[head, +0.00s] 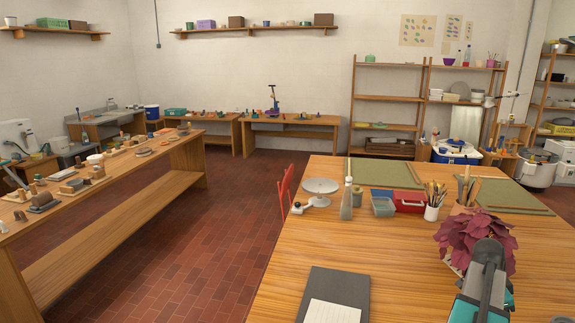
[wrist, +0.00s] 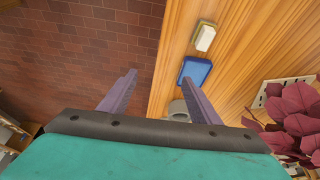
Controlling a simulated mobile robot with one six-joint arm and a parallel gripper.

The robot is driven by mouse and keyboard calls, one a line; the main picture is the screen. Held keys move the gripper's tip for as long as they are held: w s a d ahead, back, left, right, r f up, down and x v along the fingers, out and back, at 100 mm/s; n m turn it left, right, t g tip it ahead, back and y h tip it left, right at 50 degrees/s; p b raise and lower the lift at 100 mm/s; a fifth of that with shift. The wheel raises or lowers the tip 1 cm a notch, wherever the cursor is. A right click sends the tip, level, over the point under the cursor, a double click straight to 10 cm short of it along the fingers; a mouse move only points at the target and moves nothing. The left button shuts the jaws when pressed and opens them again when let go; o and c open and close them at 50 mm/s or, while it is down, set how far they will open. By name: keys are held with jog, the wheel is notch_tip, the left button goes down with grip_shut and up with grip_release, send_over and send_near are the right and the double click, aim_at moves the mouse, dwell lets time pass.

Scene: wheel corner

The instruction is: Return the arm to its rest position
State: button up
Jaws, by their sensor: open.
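My gripper (wrist: 160,77) shows in the wrist view with its two purple-grey fingers apart and nothing between them. It hangs above the edge of the wooden table (wrist: 236,65), with red tile floor under the left finger. My teal and dark grey arm (head: 485,285) shows at the lower right of the head view, beside a dark pink leafy plant (head: 472,238). The fingertips cannot be made out in the head view.
In the wrist view, a blue tray (wrist: 196,71), a pale block (wrist: 204,37) and a grey round thing (wrist: 178,110) lie near the right finger. The head view shows brushes in a white cup (head: 432,212), a dark board (head: 336,295) and a red chair (head: 286,190). Tile floor (head: 225,215) is clear.

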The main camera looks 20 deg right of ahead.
jog(key=w+a+f+n+t, duration=0.1)
jog(key=w+a+f+n, duration=0.3)
jog(key=w+a, duration=0.45)
jog(key=w+a+f+n+t+y, duration=0.1)
jog(key=w+a+f+n, duration=0.35)
jog(key=w+a, duration=0.4)
jog(key=w+a+f+n, duration=0.4)
jog(key=w+a+f, duration=0.15)
jog(key=a, duration=0.55)
jog(key=a+f+n+y, duration=0.1)
jog(key=a+f+n, duration=0.25)
jog(key=a, duration=0.75)
jog(key=w+a+f+n+y, duration=0.1)
jog(key=a+f+n, duration=0.25)
jog(key=a, duration=0.75)
jog(key=a+f+n+y, duration=0.15)
jog(key=a+n, duration=0.35)
jog(key=a, duration=0.6)
jog(key=s+f+g+b, duration=0.5)
jog(key=s+f+b, duration=0.5)
jog(key=s+f, duration=1.6)
notch_tip(320, 180, down, 3)
jog(key=shift+a+r+h, duration=0.15)
jog(key=shift+h, duration=0.3)
